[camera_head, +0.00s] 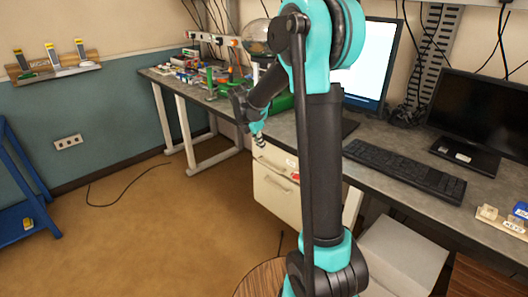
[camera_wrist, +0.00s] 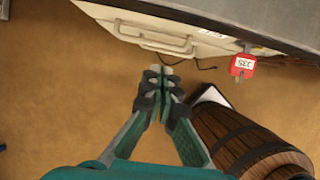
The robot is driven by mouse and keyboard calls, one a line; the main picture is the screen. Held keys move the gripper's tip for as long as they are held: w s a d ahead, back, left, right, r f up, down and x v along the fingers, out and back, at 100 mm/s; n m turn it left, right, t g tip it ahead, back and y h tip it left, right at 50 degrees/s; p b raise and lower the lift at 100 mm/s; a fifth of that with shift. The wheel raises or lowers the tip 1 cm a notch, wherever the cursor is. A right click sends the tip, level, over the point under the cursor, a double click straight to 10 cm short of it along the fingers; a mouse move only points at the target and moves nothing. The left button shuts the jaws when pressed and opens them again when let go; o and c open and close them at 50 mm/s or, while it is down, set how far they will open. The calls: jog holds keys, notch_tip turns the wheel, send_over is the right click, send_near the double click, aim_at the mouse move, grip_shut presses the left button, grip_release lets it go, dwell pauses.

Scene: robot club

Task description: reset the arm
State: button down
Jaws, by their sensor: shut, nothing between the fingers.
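My gripper (camera_wrist: 160,73) is in the middle of the wrist view, pointing away from the camera. Its two dark-tipped fingers are together, with nothing between them. It hangs in the air above the brown floor, in front of the white drawer unit (camera_wrist: 140,32). In the head view, my teal and black arm stands in front of the desk and bends over at the top. The wrist end comes down on the left of the upright link, near the drawers (camera_head: 275,188). The fingertips are hard to make out there.
A wooden barrel (camera_wrist: 235,135) stands close to the right of my gripper. A red tag (camera_wrist: 242,65) is near the desk edge. The desk (camera_head: 375,172) holds a keyboard (camera_head: 405,170) and monitors (camera_head: 480,110). A blue shelf (camera_head: 20,220) is at far left. The floor (camera_head: 150,220) between is mostly clear.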

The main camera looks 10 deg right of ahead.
jog(key=s+d+f+m+y, duration=0.1)
jog(key=s+f+m, duration=0.1)
jog(key=s+m, duration=0.6)
jog(key=s+d+f+m+t+y, duration=0.1)
jog(key=s+f+m, duration=0.1)
jog(key=s+m, duration=0.6)
jog(key=s+d+f+m+y, duration=0.1)
jog(key=s+f+m, duration=0.2)
jog(key=s+m, duration=0.5)
jog(key=s, duration=0.6)
jog(key=shift+d+m+t+y, duration=0.25)
jog(key=shift+m+t+y, duration=0.05)
jog(key=shift+m+t, duration=0.1)
jog(key=shift+f, duration=0.1)
